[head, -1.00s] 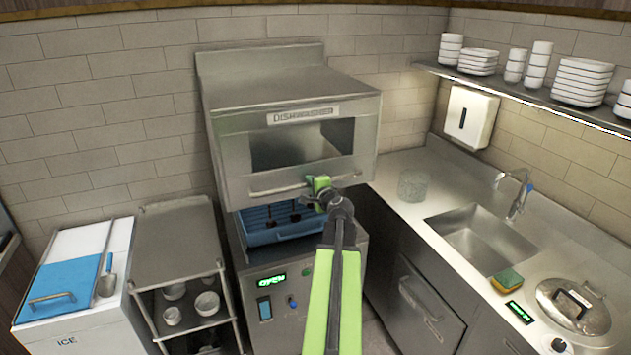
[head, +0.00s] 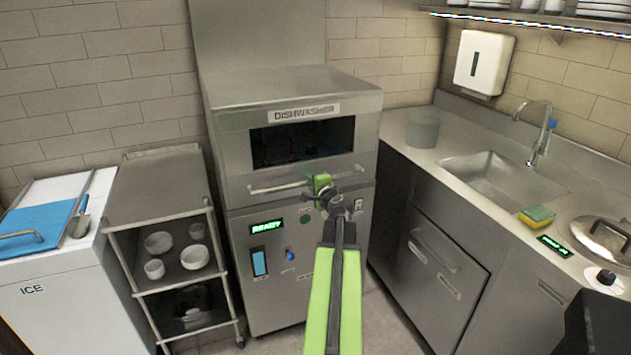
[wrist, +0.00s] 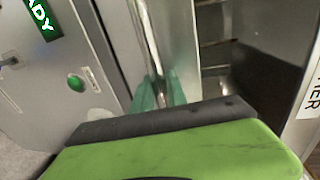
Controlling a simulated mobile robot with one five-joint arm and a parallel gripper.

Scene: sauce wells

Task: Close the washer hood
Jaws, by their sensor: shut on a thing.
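The washer hood (head: 222,150) is a steel box labelled DISHWASHER with a dark window, down on the washer base (head: 330,240). No gap shows between hood and base. The base's green display (head: 266,226) reads READY. My gripper (head: 318,184) is at the right part of the hood's bar handle (head: 275,188), shut on it. In the wrist view the handle (wrist: 146,40) runs up from between my green fingertips (wrist: 158,92). The exact contact is partly hidden by my gripper body.
A steel cart (head: 158,194) with bowls and a white ice bin (head: 70,280) stand on the left. On the right is a counter with a sink (head: 500,180), a sponge (head: 537,216) and a lidded pot (head: 605,238). Some floor shows before the washer.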

